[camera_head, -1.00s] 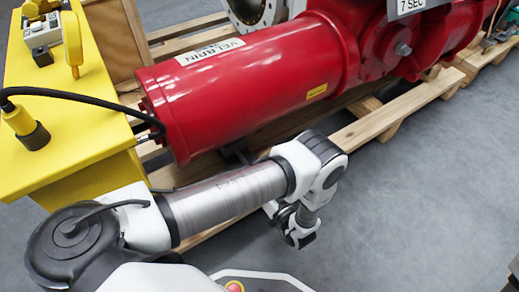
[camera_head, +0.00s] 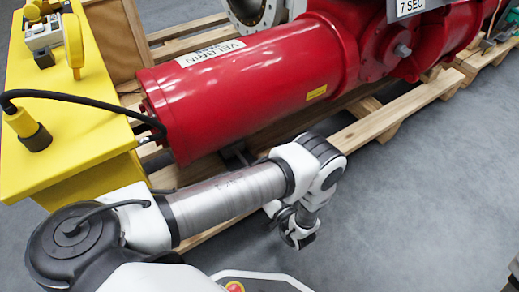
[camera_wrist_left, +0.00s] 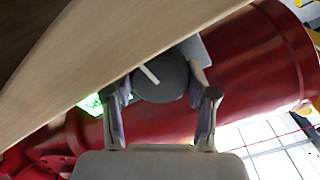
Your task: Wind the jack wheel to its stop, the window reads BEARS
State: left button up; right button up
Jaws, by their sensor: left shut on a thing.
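In the left wrist view a dark grey round wheel (camera_wrist_left: 160,85) with a white line on its face sits between the two fingers of my left gripper (camera_wrist_left: 161,92). The gripper is shut on it, one finger at each side. A bright green patch (camera_wrist_left: 92,103) shows behind and left of the wheel, partly covered; no word on it can be read. My right gripper is not in view.
A wooden beam (camera_wrist_left: 90,60) crosses the left wrist view close to the wheel. In the head view the actuator lies on a wooden pallet (camera_head: 385,125). A yellow stand (camera_head: 70,140) with a black cable is at the left. Grey floor (camera_head: 430,200) is clear at the right.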

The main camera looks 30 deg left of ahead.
pick_arm(q)
jog(key=o, duration=1.2)
jog(key=shift+w+a, duration=0.1)
jog(key=shift+c, duration=0.2)
